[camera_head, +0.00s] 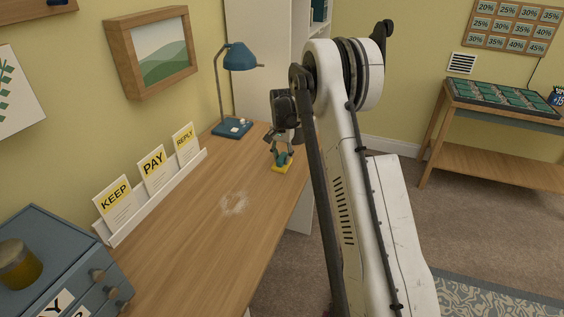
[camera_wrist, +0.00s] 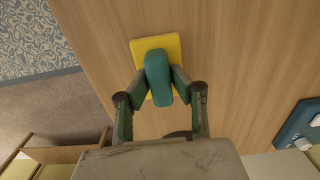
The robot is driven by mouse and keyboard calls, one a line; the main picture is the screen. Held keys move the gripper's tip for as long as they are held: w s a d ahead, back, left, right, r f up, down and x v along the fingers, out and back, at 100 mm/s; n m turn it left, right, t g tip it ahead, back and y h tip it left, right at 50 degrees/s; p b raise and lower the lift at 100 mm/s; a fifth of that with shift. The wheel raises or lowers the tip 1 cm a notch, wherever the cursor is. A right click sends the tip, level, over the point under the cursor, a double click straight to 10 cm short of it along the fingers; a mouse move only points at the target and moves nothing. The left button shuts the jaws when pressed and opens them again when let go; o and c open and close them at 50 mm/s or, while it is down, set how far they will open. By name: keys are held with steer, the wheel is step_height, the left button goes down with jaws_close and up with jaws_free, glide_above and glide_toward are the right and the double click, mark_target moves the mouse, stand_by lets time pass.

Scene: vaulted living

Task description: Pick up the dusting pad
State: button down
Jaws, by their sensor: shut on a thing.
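The dusting pad has a flat yellow base and a teal handle on top. In the head view the dusting pad (camera_head: 281,168) is at the desk's right edge, toward the far end. It also shows from above in the wrist view, with its yellow base (camera_wrist: 143,46) around the teal handle. My gripper (camera_head: 282,153) is right above it, pointing down. In the wrist view my gripper (camera_wrist: 160,80) has its two fingers closed on both sides of the teal handle. The base looks on or very near the desk top; I cannot tell which.
The wooden desk (camera_head: 190,250) has a pale dusty smudge (camera_head: 233,204) in its middle. A blue lamp (camera_head: 233,128) stands beyond the pad. A white card holder (camera_head: 160,196) runs along the wall. A blue drawer box (camera_head: 50,265) stands at the near left.

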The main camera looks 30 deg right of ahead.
mark_target(280, 157)
steer(key=shift+r, duration=0.5)
steer(key=r, duration=0.2)
steer(key=a+r, duration=0.1)
steer(key=shift+s+r+p, duration=0.15)
steer(key=shift+r+p, duration=0.2)
steer(key=shift+r, duration=0.05)
steer(key=s+a+r, duration=0.3)
steer(key=a+r, duration=0.3)
steer(key=a, duration=0.4)
steer(key=shift+p, duration=0.4)
steer(key=shift+s+a+r, duration=0.1)
